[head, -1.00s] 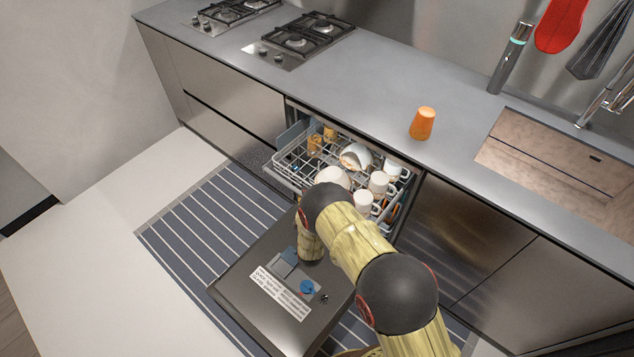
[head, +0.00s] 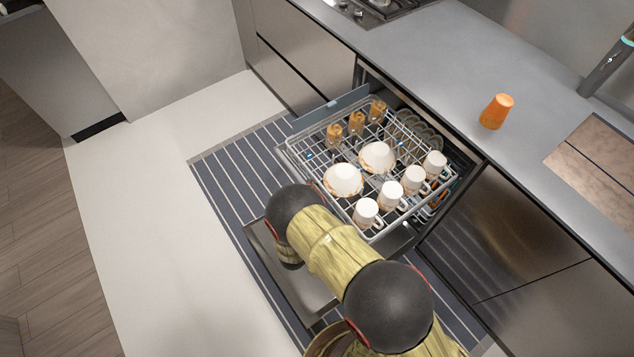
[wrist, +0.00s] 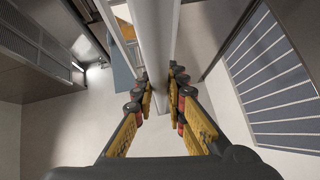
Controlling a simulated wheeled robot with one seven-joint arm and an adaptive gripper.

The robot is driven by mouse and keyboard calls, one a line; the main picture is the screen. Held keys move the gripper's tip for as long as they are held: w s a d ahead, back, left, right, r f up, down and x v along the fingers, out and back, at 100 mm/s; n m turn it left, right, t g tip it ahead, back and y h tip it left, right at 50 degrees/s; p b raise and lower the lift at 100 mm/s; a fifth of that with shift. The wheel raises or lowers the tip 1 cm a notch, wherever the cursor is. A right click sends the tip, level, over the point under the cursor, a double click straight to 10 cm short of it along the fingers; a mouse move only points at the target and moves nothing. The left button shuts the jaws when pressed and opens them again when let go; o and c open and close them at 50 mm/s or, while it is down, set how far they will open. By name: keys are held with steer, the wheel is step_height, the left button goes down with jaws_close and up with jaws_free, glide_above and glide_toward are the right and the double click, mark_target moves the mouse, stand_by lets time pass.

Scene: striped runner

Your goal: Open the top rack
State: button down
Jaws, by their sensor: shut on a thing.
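The top rack (head: 318,128) is a grey wire rack of the dishwasher, drawn well out over the open door (head: 290,275) in the head view. It holds white cups, white bowls and amber glasses. In the wrist view my gripper (wrist: 160,100) has its yellow fingers closed on either side of a pale bar, the front edge of the rack (wrist: 152,35).
An orange cup (head: 496,111) stands on the grey counter (head: 430,75). A striped runner (head: 228,170) lies under the door. Pale floor (head: 130,220) is clear to the left. Plates (head: 420,130) show below the rack's right back part.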

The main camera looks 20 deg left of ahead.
steer(key=shift+s+a+f, duration=0.1)
steer(key=shift+s+a, duration=0.05)
steer(key=shift+s, duration=0.25)
steer(key=c, duration=1.8)
jaws_free()
steer(key=v, duration=1.2)
steer(key=shift+a, duration=0.1)
